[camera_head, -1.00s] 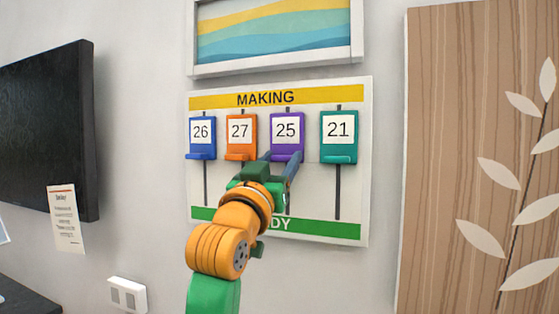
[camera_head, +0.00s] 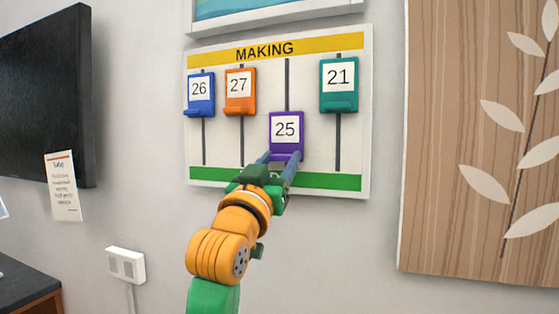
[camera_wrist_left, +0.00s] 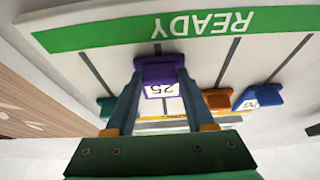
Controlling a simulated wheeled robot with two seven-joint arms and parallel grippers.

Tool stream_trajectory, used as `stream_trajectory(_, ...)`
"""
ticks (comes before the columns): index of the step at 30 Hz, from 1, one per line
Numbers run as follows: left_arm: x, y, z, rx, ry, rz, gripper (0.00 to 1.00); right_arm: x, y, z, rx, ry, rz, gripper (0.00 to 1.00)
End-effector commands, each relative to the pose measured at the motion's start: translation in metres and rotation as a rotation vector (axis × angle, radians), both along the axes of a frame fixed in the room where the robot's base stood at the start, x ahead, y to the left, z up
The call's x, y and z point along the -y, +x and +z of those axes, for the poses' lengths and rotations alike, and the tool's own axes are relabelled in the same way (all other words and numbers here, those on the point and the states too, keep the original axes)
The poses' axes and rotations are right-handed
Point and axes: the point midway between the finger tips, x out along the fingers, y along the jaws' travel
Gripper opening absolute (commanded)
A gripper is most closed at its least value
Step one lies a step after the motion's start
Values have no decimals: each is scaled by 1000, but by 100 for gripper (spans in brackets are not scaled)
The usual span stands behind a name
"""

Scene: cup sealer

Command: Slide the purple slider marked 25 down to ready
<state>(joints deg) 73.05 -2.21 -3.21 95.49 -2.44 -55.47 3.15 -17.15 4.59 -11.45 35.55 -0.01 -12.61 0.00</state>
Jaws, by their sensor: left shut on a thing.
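The purple slider (camera_head: 286,131) marked 25 sits low on its track, just above the green band (camera_head: 330,181) at the bottom of the white board. My left gripper (camera_head: 277,158) is shut on the lower part of the purple slider, one finger on each side. In the left wrist view, which is upside down, the purple slider (camera_wrist_left: 158,73) is between the fingers, near the green READY band (camera_wrist_left: 170,26). My arm hides the READY word in the head view. My right gripper is not in view.
The blue slider 26 (camera_head: 200,92), orange slider 27 (camera_head: 240,90) and teal slider 21 (camera_head: 339,84) are high under the yellow MAKING band (camera_head: 320,42). A black screen (camera_head: 45,95) is at left, and a wood panel (camera_head: 460,130) is at right.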

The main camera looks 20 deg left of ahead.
Motion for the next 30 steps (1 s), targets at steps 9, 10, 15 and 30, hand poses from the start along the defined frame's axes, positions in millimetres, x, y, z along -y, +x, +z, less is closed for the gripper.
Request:
stream_trajectory(9, 1, 3, -4, -17, 0, -1, 85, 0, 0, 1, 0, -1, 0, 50)
stream_trajectory(10, 1, 3, -4, -16, 0, -1, 85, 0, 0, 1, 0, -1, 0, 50)
stream_trajectory(15, 1, 2, -3, -14, 0, -1, 85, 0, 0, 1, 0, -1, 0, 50)
stream_trajectory(30, -2, -62, -32, -13, 0, -1, 85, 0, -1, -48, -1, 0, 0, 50)
